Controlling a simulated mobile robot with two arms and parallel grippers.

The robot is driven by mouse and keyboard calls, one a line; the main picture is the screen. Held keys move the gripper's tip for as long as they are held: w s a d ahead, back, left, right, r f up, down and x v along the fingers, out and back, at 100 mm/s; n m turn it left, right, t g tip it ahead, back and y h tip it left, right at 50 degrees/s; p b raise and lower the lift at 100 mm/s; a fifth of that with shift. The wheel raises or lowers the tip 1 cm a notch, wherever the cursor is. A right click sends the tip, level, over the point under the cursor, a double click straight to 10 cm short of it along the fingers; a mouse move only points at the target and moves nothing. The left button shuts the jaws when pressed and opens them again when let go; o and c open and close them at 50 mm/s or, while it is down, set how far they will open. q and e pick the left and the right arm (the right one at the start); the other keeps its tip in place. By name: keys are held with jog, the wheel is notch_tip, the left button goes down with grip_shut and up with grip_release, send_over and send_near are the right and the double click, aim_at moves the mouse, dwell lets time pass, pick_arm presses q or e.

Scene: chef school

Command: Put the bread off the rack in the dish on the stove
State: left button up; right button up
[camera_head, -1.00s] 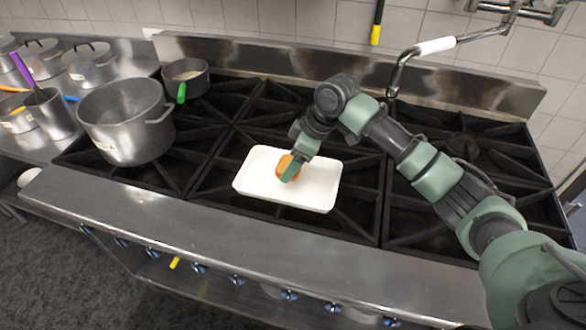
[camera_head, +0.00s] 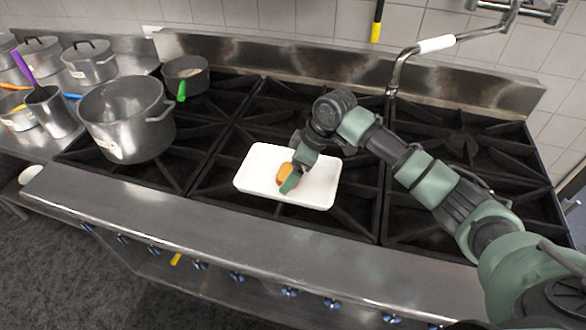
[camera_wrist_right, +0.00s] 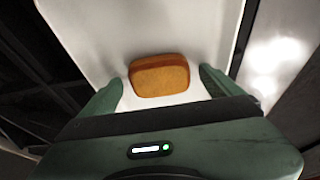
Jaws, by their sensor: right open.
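The bread (camera_head: 284,173) is a small orange-brown loaf or slice inside the white rectangular dish (camera_head: 322,190) on the stove. In the right wrist view the bread (camera_wrist_right: 160,76) rests on the white floor of the dish (camera_wrist_right: 95,25). My right gripper (camera_head: 291,183) is low in the dish at the bread. In the right wrist view its two green fingers (camera_wrist_right: 158,92) stand apart, one on each side of the bread, with a gap on both sides. My left gripper is not in view.
The black stove grates (camera_head: 350,215) surround the dish. A large grey pot (camera_head: 125,120) and a small pan with a green handle (camera_head: 187,77) stand on the left burners. Several pots stand further left. A tap arm (camera_head: 398,75) hangs at the back right.

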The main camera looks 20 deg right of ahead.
jog(key=b+v, duration=0.2)
jog(key=v, duration=1)
jog(key=shift+r, duration=0.2)
dwell(0.9)
